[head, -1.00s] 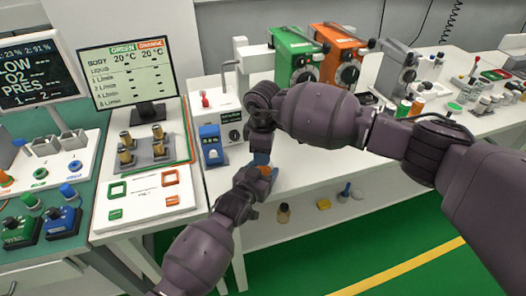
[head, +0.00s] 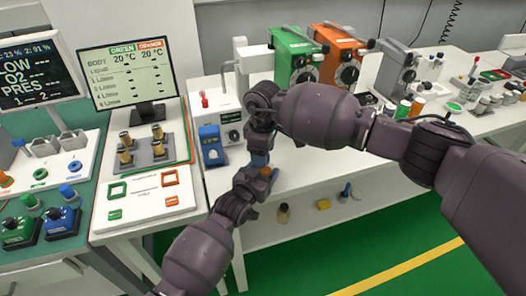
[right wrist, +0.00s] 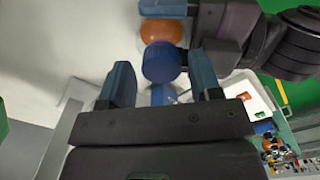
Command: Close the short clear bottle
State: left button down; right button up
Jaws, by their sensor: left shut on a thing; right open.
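In the head view my left gripper (head: 262,170) and my right gripper (head: 259,160) meet over the white table, and the arms hide most of what is between them. In the right wrist view my right gripper (right wrist: 161,88) is open, its blue fingers on either side of a round blue cap-like piece (right wrist: 162,62), with gaps showing. A narrower blue part (right wrist: 159,95) shows below it. An orange rounded piece (right wrist: 160,31) lies just beyond it, beside my left gripper's blue fingers. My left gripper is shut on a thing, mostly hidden. I cannot make out the clear bottle's body.
A blue device (head: 211,145) stands left of the grippers. Green (head: 294,58) and orange (head: 338,55) vaporizers stand behind. The table right of the grippers is clear.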

jog(key=shift+r, duration=2.25)
